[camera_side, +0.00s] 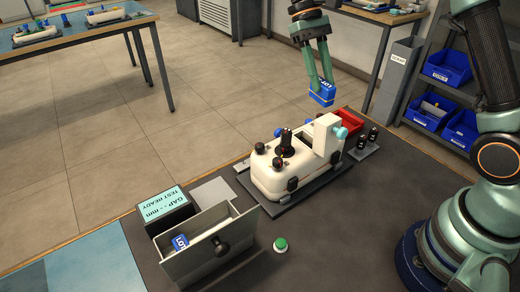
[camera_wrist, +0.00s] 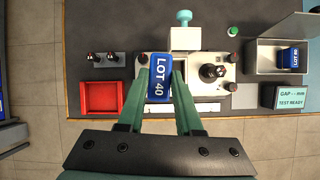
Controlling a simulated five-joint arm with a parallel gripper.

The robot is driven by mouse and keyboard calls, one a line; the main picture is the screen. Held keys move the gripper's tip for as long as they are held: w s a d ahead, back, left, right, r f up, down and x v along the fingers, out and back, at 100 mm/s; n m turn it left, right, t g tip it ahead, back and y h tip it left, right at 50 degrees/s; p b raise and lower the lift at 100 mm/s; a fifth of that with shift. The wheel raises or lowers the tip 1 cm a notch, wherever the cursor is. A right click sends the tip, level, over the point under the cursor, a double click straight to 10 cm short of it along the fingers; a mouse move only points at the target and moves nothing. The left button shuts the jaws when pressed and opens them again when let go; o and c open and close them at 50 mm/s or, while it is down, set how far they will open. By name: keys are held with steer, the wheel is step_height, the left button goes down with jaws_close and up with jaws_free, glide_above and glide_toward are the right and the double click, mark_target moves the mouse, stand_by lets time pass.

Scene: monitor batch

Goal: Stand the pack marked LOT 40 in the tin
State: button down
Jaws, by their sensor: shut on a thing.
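In the wrist view the held pack (camera_wrist: 157,88) reads LOT 40 and sits between the two green fingers (camera_wrist: 159,76). A red open box (camera_wrist: 102,97), the likeliest tin, lies to the left of the pack in the wrist view and looks empty. In the side view the red box (camera_side: 349,122) is partly hidden behind the white machine.
A second blue pack (camera_wrist: 290,57), seemingly marked LOT 40, lies in the open drawer (camera_side: 208,247). The white machine (camera_side: 292,165) with knobs stands beside the red box. Black-topped pegs (camera_side: 366,141), a display (camera_side: 163,209) and a green button (camera_side: 281,244) are nearby.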

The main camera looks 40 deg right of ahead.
steer(key=d+r+m, duration=0.2)
steer(key=d+r, duration=0.4)
steer(key=r, duration=0.1)
steer(key=shift+s+d+r+y, duration=0.2)
steer(key=shift+s+r+y, duration=0.05)
steer(key=shift+r+y, duration=0.15)
steer(key=shift+n+h, duration=0.6)
steer(key=a, duration=0.5)
steer(key=a+f, duration=0.1)
steer(key=a, duration=0.1)
steer(key=shift+w+a, duration=0.25)
steer(key=shift+w, duration=0.05)
steer(key=s+a+f+n+h, duration=0.15)
steer(key=a+f+n, duration=0.35)
steer(key=a, duration=0.5)
steer(key=s+a+f+n+t+h, duration=0.1)
steer(key=s+a+f+n, duration=0.15)
steer(key=a+f, duration=0.6)
steer(key=s+a+f+n+h, duration=0.25)
steer(key=a+f+n, duration=0.2)
steer(key=a, duration=0.75)
steer(key=shift+m+y, duration=0.4)
steer(key=shift+m, duration=0.1)
steer(key=shift+f, duration=3.1)
steer(key=shift+f, duration=0.6)
steer(key=c, duration=0.5)
jaws_free()
